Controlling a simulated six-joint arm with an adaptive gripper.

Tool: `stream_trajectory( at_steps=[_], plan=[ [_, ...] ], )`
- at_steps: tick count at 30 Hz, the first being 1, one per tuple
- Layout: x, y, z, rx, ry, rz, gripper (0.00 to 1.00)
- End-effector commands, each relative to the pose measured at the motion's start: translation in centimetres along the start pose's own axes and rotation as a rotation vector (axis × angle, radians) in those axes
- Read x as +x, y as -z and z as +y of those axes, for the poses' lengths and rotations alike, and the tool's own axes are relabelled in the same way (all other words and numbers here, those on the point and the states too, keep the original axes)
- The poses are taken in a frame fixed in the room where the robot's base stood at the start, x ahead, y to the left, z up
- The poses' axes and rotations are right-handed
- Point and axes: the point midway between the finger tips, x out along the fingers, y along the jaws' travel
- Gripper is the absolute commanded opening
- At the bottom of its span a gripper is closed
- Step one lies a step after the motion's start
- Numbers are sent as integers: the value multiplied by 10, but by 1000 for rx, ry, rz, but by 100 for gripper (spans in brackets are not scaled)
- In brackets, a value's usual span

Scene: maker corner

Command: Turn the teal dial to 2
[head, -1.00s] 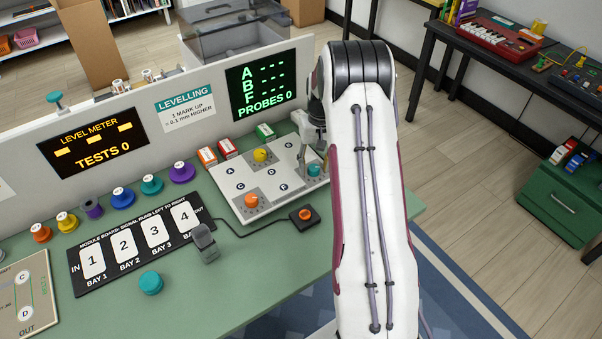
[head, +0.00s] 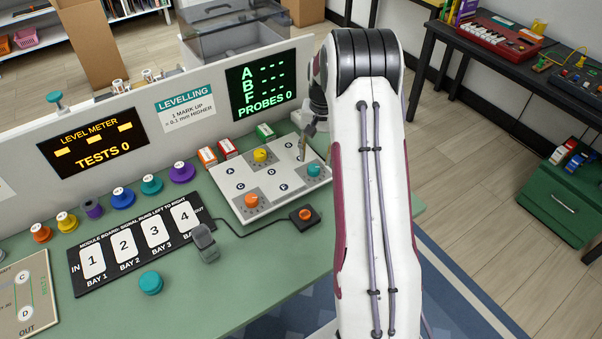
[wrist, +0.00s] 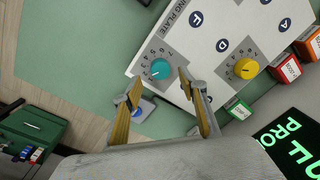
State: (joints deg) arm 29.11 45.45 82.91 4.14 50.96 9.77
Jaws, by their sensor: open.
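The teal dial (head: 314,169) sits at the right corner of the white levelling plate (head: 232,201), on a grey patch. In the wrist view the teal dial (wrist: 161,69) has printed numbers around it and a small white mark near its lower edge; I cannot tell surely which number it points to. My gripper (wrist: 159,86) is open and empty, its two fingers spread, with the dial showing beyond and between the tips, apart from them. In the head view my arm hides most of the gripper; one finger shows behind the dial.
A yellow dial (head: 260,155) and an orange dial (head: 251,201) are on the same plate. Small boxes (head: 227,148) stand along its back, before the display panel (head: 262,86). A cabled block with an orange button (head: 305,215) lies in front. A loose teal knob (head: 151,283) stands on the bench.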

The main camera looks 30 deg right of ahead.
Motion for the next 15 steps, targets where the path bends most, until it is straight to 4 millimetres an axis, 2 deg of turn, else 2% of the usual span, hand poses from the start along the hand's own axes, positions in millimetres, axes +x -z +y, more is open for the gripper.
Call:
stream_trajectory(
  at_steps=[8, 15],
  plan=[
    [-35, 0, 0, -1, 0, 1, 42],
    [-20, -21, 7, -41, -15, -44, 42]
  ],
)
